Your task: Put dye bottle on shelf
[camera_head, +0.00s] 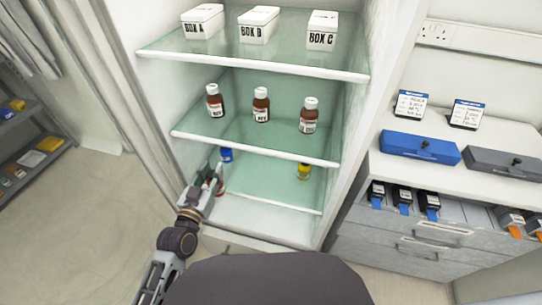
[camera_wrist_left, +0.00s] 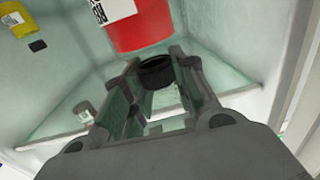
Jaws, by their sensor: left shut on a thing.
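A red dye bottle with a white label and a black cap shows large in the left wrist view (camera_wrist_left: 147,27). My left gripper (camera_wrist_left: 158,68) is shut on it near the cap, which lies between the fingers. In the head view my left gripper (camera_head: 211,178) reaches into the left side of the lowest shelf (camera_head: 262,186), and only a little red of the bottle (camera_head: 219,188) shows beside it. A blue bottle (camera_head: 226,155) stands just behind it and a yellow bottle (camera_head: 304,171) stands at the right of that shelf. My right gripper is not seen.
Three brown bottles (camera_head: 261,105) stand on the middle glass shelf above, and white boxes (camera_head: 259,25) stand on the top shelf. Cabinet walls bound the sides. The middle of the lowest shelf is clear. A counter with a blue case (camera_head: 420,147) is at right.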

